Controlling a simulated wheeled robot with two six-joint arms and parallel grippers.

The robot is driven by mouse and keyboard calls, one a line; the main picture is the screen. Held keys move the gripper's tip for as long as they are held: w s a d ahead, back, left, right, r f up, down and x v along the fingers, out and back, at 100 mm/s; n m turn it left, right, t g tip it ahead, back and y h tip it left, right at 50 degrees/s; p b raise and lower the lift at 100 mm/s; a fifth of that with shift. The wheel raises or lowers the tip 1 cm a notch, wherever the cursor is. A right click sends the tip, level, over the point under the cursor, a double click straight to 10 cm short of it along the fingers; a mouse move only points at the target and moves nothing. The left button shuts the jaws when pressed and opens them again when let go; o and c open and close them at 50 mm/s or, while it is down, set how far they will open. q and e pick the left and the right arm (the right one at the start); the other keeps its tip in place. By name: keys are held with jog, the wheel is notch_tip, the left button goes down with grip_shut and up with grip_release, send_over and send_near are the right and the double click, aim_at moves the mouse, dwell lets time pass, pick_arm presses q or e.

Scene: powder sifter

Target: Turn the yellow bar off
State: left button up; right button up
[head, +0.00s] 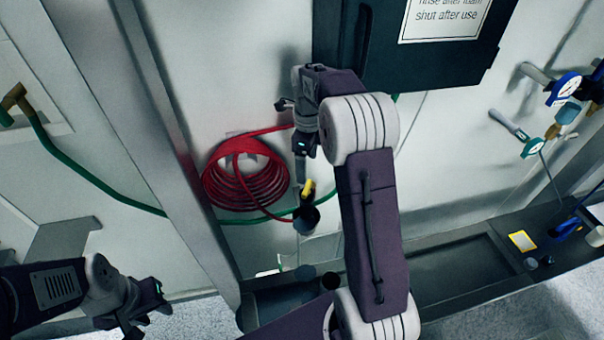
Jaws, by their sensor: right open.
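The yellow bar (308,188) is a short, bright lever on a dark fitting (306,216) at the wall, beside the red hose coil. It sits tilted, its upper end leaning slightly right. My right gripper (290,128) is just above it, in front of the wall, open with nothing seen between its fingers. A gap shows between the gripper and the bar. My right arm's links stand just to the right of the bar. My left gripper (150,311) is low at the left, far from the bar, and its finger opening is unclear.
A red hose coil (238,182) hangs left of the fitting, and a green hose (95,178) runs along the wall. A dark cabinet (420,60) bears a white sign.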

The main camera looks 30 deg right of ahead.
aim_at(307, 186)
jog(key=shift+f, duration=0.2)
notch_tip(307, 186, down, 8)
jog(key=shift+r+p, duration=0.25)
jog(key=shift+p, duration=1)
jog(key=shift+f, duration=0.6)
jog(key=c, duration=1.4)
